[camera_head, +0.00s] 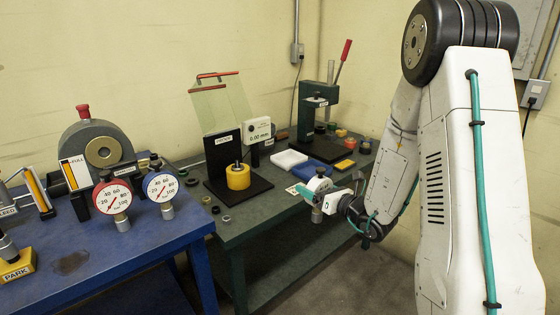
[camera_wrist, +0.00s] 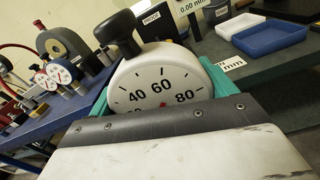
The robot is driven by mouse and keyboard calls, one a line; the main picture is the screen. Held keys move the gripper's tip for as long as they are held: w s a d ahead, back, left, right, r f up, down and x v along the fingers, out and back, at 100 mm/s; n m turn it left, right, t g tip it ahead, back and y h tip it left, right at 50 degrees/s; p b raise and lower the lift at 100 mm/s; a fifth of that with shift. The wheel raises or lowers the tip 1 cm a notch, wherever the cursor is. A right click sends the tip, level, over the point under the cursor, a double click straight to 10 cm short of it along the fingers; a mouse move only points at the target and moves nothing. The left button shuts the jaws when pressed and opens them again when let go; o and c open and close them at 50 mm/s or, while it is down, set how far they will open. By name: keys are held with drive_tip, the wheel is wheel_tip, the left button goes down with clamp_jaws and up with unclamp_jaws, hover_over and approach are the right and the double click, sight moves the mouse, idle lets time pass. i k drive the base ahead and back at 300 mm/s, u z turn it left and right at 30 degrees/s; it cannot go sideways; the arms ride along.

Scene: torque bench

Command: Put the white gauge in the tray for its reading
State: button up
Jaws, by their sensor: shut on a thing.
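My gripper (camera_head: 318,193) is shut on the white gauge (camera_head: 320,183) and holds it in front of the green bench's right part. In the wrist view the gauge (camera_wrist: 150,78) sits between the teal fingers, its dial facing the camera and its dark stem knob at the upper left. The numbers 40, 60 and 80 show; most of the needle is hidden behind the gripper body, so I cannot read it. A white tray (camera_head: 289,160) and a blue tray (camera_head: 319,177) lie on the bench beyond my gripper. Both also show at the upper right in the wrist view (camera_wrist: 272,38).
A red gauge (camera_head: 112,197) and a blue gauge (camera_head: 160,187) stand on the blue bench (camera_head: 140,240) at left. A black stand with a yellow cylinder (camera_head: 238,177) and a green press (camera_head: 312,118) stand on the green bench.

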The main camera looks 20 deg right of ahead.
sight(289, 162)
drive_tip(key=z, duration=0.05)
drive_tip(key=i, duration=1.3)
